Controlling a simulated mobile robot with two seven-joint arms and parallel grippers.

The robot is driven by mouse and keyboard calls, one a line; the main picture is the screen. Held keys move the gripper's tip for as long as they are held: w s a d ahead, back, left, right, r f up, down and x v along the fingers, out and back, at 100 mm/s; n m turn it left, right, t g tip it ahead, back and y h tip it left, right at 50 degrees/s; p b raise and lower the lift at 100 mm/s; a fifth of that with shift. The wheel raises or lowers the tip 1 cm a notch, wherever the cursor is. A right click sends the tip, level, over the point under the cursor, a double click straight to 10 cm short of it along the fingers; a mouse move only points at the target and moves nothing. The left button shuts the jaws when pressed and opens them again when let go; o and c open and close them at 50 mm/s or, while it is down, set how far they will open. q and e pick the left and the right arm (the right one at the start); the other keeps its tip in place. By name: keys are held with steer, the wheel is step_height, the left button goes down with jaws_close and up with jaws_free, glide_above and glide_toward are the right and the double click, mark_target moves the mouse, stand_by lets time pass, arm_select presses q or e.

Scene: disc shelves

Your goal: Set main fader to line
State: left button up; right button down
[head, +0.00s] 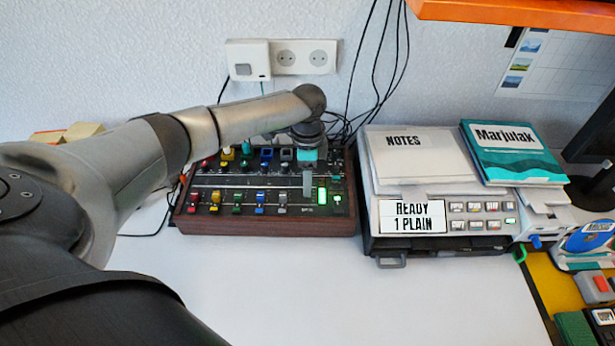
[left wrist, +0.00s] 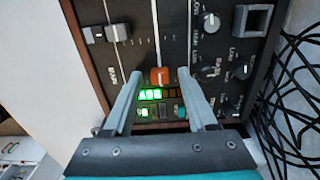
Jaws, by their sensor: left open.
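The mixer (head: 262,226) is a dark panel in a brown wooden case on the white table. In the left wrist view an orange-red fader knob (left wrist: 160,76) sits at the near end of a pale straight slot (left wrist: 156,35). My left gripper (head: 307,184) is over the right part of the mixer, fingers pointing down. In the left wrist view my left gripper (left wrist: 158,82) is open, one finger on each side of the orange knob, with gaps visible. The head view hides this knob behind the gripper. I cannot make out a target line clearly. My right gripper is not in view.
Lit green level lights (head: 322,193) are beside the fingers. Several coloured knobs cover the mixer's left part. A grey device with a display (head: 411,216) stands close to the right, carrying a notes pad (head: 420,160). Black cables hang behind. The table in front is clear.

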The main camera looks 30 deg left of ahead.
arm_select(q)
steer(key=shift+r, duration=0.1)
step_height(320, 180, up, 15)
steer(key=p, duration=0.3)
steer(key=shift+p, duration=0.35)
steer(key=shift+r, duration=0.1)
